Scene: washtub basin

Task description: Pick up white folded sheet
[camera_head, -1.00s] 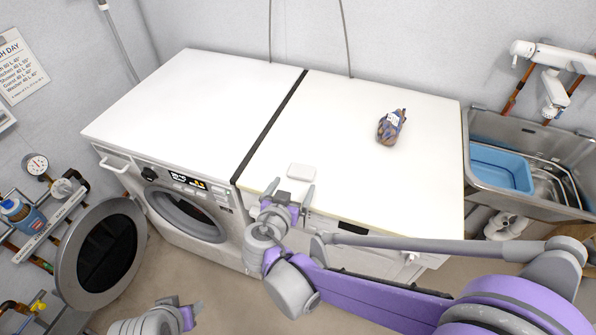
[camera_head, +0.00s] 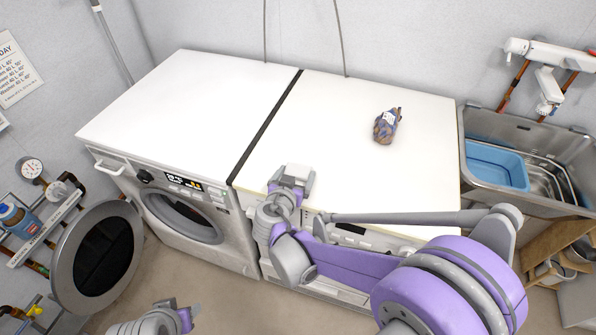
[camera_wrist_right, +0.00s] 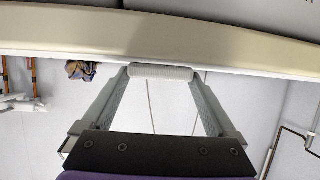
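The white folded sheet (camera_wrist_right: 160,73) shows in the right wrist view as a small pale roll-like strip. It spans the gap between the two fingertips of my right gripper (camera_wrist_right: 160,78), with no clear gap at either end. I cannot tell whether the fingers press on it. In the head view my right gripper (camera_head: 296,175) is at the front edge of the white top, right of the dark seam, and mostly hides the sheet. My left gripper (camera_head: 182,312) is low at the bottom edge, away from the machines; its fingers are not clear.
A patterned bundle (camera_head: 386,126) lies at the right back of the white top (camera_head: 350,110). A sink with a blue basin (camera_head: 497,166) stands at the right. An open round washer door (camera_head: 97,255) juts out at the left. Most of the top is clear.

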